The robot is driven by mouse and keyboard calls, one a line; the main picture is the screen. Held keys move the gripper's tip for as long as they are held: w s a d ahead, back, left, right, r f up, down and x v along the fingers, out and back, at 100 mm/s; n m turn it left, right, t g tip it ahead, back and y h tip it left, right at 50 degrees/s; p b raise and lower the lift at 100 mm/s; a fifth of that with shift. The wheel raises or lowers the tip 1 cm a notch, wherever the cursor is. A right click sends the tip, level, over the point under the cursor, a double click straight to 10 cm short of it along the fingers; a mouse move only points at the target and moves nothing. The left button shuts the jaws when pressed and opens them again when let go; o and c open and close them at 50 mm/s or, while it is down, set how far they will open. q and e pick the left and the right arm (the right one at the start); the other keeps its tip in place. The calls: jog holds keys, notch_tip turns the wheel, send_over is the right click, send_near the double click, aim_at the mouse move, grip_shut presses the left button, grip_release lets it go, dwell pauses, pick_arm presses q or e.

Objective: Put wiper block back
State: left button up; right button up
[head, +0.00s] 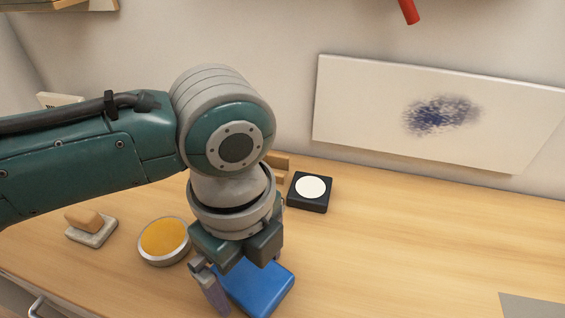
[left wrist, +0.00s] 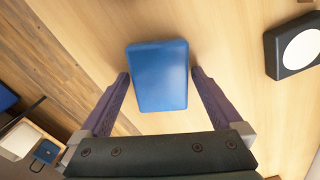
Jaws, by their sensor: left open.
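A blue block (head: 262,290), which looks like the wiper block, lies on the wooden desk (head: 420,245) below my left gripper. My left gripper (head: 243,284) is open and points down at the block. In the left wrist view, the blue block (left wrist: 159,76) shows between the two purple-grey fingers of the gripper (left wrist: 159,74), one on each side. The block's far end reaches beyond the fingertips. The gripper hides part of the block in the head view. My right gripper is not in view.
A black square base with a white disc (head: 312,187) stands behind the gripper. A yellow-topped round tin (head: 165,238) and a tan block on a grey dish (head: 90,229) stand left. A whiteboard (head: 350,100) with a blue smudge leans at the wall. The desk's right side is mostly clear.

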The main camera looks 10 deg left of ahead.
aim_at(249, 273)
pick_arm(q)
notch_tip(249, 273, up, 12)
jog(key=p, duration=0.3)
jog(key=s+d+f+n+t+h, duration=0.25)
jog(key=s+n, duration=0.35)
jog(key=n, duration=0.3)
jog(key=s+a+n+t+y, duration=0.1)
jog(key=s+a+n+y, duration=0.1)
jog(key=s+a+n, duration=0.4)
jog(key=a+n, duration=0.5)
jog(key=n, duration=0.1)
jog(key=shift+s+a+f, duration=0.15)
jog(key=shift+a, duration=0.25)
